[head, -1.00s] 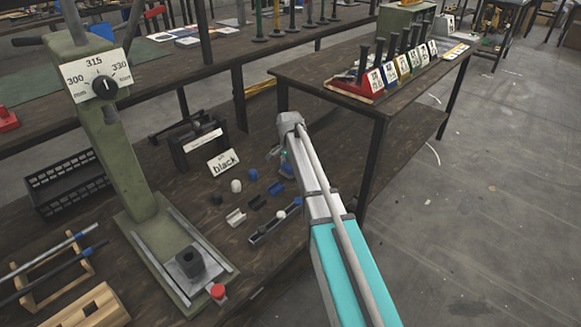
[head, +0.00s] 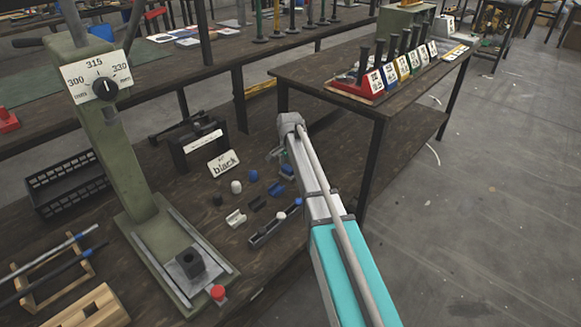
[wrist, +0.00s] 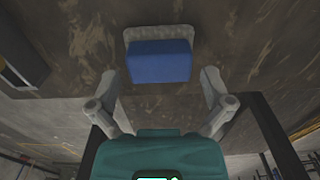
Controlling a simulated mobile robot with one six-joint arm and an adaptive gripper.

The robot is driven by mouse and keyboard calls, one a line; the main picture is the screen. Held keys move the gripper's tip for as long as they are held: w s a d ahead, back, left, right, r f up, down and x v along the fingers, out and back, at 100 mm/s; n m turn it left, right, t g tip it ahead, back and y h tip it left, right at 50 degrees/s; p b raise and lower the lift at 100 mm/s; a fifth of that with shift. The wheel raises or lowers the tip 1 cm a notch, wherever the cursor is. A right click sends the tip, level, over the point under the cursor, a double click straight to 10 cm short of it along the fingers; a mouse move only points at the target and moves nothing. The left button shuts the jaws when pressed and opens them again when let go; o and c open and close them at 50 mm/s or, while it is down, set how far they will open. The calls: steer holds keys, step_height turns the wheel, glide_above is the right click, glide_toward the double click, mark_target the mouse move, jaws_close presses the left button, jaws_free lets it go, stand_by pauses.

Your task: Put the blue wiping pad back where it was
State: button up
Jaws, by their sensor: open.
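The blue wiping pad (wrist: 159,62) is a plain blue block in the wrist view. It lies on or against a pale grey plate (wrist: 140,36), whose edges show around it. My gripper (wrist: 158,88) is open, with one finger on each side of the pad's near end and gaps between. It does not visibly grip the pad. In the head view my arm hides most of the gripper. A blue patch (head: 287,171) beside the arm there is probably the pad.
Small blue, black and white pieces lie on the dark bench left of my arm, near a narrow tray (head: 263,237) and the "black" sign (head: 222,163). A green press (head: 135,180) stands further left. A side table (head: 330,95) with coloured stands is to the right.

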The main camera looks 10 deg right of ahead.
mark_target(290, 167)
step_height(290, 167, up, 12)
steer(key=p, duration=1.1)
steer(key=shift+p, duration=0.3)
steer(key=shift+s, duration=0.1)
steer(key=shift+s, duration=0.1)
steer(key=s+n, duration=1)
steer(key=s, duration=1.9)
steer(key=shift+s+a+n, duration=0.3)
steer(key=shift+n, duration=0.1)
stand_by(2.6)
